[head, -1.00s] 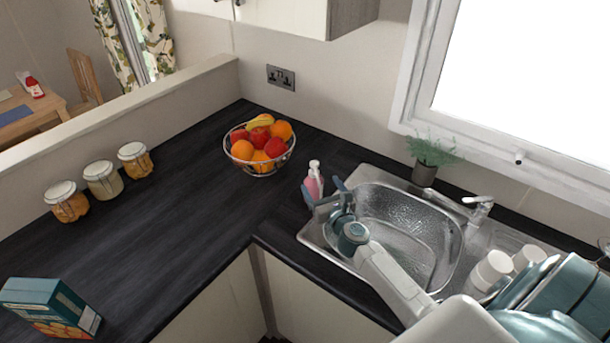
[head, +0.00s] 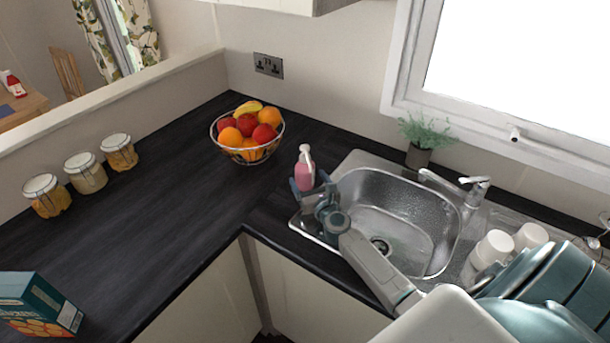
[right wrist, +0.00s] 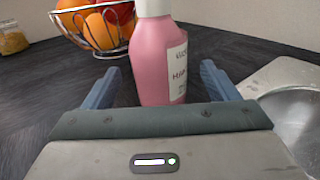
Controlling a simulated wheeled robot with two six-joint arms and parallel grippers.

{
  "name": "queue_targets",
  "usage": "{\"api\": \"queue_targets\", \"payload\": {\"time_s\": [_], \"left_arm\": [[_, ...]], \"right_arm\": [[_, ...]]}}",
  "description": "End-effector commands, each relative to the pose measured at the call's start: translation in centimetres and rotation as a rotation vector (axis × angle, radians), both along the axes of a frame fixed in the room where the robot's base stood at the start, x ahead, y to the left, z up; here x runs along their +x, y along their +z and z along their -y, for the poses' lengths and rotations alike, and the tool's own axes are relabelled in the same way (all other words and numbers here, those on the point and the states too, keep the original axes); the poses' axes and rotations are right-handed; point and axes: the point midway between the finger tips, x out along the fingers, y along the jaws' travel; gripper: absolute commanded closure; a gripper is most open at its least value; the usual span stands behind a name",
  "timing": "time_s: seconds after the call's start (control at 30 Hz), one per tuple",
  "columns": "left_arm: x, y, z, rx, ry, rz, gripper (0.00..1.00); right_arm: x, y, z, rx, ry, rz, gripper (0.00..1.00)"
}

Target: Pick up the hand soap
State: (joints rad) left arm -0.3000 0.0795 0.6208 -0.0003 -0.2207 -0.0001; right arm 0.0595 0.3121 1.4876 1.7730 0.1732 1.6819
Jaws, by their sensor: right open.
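The hand soap (head: 305,172) is a pink bottle with a white pump top, standing upright on the dark worktop at the left end of the sink. In the right wrist view the bottle (right wrist: 160,62) stands upright with a white label, its top cut off by the frame. My right gripper (head: 311,188) is open at the bottle. In the right wrist view its two blue fingers (right wrist: 160,88) lie one on each side of the bottle's lower part, with gaps visible. The bottle's base is hidden behind the gripper body. My left gripper is out of view.
A wire fruit bowl (head: 247,152) stands behind and left of the soap. The steel sink (head: 352,165) is to the right, with a tap (head: 470,190), a potted plant (head: 417,157) and white cups (head: 492,250). The worktop at left is mostly clear.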

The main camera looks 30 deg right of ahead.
Motion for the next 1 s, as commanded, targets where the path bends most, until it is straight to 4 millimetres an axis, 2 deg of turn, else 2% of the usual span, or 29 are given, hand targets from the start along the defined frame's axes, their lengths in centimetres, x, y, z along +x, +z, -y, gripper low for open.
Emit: {"api": "queue_targets", "payload": {"time_s": [0.2, 0.53, 0.8, 0.83, 1.0], "left_arm": [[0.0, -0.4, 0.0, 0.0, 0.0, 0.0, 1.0], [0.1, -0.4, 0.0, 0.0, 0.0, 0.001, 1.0], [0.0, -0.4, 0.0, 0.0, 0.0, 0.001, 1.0], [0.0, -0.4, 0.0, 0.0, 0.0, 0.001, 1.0], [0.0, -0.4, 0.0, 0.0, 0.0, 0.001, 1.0]], "right_arm": [[3.1, 0.0, 0.6, 0.001, 0.0, 0.002, 0.19], [3.8, 0.1, 0.7, 0.0, 0.0, 0.001, 0.19], [3.8, 0.1, 0.7, 0.0, 0.0, 0.0, 0.72], [3.8, 0.1, 0.7, 0.0, 0.0, 0.0, 0.76], [3.8, 0.1, 0.7, 0.0, 0.0, 0.001, 0.76]]}}
